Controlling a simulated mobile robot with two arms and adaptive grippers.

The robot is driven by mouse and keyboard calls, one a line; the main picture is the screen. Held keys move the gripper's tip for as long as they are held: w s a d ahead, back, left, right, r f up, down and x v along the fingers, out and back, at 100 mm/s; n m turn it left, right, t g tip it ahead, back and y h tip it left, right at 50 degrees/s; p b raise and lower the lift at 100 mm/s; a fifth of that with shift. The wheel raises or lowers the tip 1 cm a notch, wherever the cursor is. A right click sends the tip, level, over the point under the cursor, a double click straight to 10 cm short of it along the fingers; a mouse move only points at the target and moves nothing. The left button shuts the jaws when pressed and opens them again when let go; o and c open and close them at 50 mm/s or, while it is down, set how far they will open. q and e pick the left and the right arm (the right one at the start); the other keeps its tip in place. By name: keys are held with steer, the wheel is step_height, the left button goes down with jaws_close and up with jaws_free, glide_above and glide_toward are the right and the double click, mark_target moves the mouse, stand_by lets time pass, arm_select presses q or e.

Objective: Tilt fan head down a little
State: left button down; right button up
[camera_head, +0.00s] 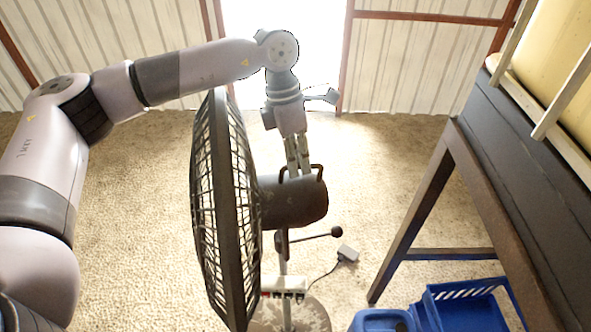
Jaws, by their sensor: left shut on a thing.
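The fan stands upright on the floor in the middle of the head view. Its round dark grille (224,210) faces left, and its dark motor housing (300,203) is behind the grille. A curved handle (302,170) rises from the top of the housing. My left gripper (300,172) reaches down from above and is shut on this handle. A lever with a round knob (337,231) sticks out to the right below the housing. A row of buttons (284,290) sits lower on the pole. My right gripper is not in view.
A dark table (425,215) with a pale yellow thing on it stands at the right. Blue bins (465,308) sit on the floor beneath it. A small grey box (347,253) with a cord lies on the carpet. The floor behind the fan is clear.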

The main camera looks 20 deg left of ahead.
mark_target(281, 170)
arm_select(q)
steer(key=shift+s+a+f+t+h+b, duration=0.15)
steer(key=shift+s+a+h+b, duration=0.1)
steer(key=shift+a+b, duration=0.3)
steer(key=shift+s+a+t+h+b, duration=0.15)
steer(key=shift+a+h+b, duration=0.15)
steer(key=shift+b, duration=0.35)
steer(key=a+h+b, duration=0.1)
steer(key=b, duration=0.1)
steer(key=s+t+h+b, duration=0.1)
steer(key=b, duration=0.2)
steer(key=shift+s+a+r+b, duration=0.1)
steer(key=shift+a+r+b, duration=0.1)
steer(key=shift+a+b, duration=0.2)
steer(key=shift+s+a+r+m+t+b, duration=0.1)
steer(key=shift+a+r+m+t+b, duration=0.05)
steer(key=shift+r+m+t+b, duration=0.2)
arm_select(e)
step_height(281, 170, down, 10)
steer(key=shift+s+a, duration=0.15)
arm_select(q)
steer(key=c, duration=1.7)
jaws_free()
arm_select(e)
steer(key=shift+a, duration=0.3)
